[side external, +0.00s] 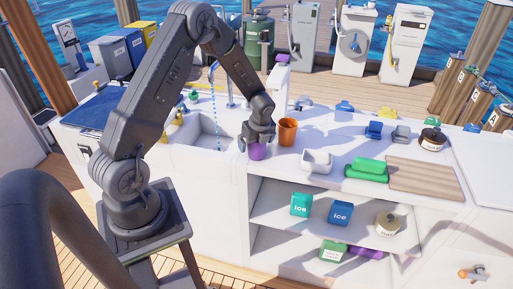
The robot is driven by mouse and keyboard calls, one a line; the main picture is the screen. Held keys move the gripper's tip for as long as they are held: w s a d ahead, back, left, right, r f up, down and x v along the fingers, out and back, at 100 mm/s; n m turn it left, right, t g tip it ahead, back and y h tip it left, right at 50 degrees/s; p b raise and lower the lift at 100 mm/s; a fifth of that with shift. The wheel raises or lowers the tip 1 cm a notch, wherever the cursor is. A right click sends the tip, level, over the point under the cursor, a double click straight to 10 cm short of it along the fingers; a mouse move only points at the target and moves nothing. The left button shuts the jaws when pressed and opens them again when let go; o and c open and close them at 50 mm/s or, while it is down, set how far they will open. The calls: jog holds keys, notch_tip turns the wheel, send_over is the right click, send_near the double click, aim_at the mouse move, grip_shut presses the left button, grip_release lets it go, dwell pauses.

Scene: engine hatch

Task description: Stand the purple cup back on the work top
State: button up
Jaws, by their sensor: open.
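A small purple object, which looks like the purple cup (257,153), is at the front of the white work top (283,168), just right of the sink. My gripper (257,144) is open and points down right over it. The fingers hide its upper part, so I cannot tell whether it stands upright or lies tilted, or whether the fingers touch it.
An orange cup (287,132) stands close right of my gripper. The sink (203,147) opens to the left.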

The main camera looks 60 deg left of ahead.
jog(key=shift+f, duration=0.15)
jog(key=c, duration=1)
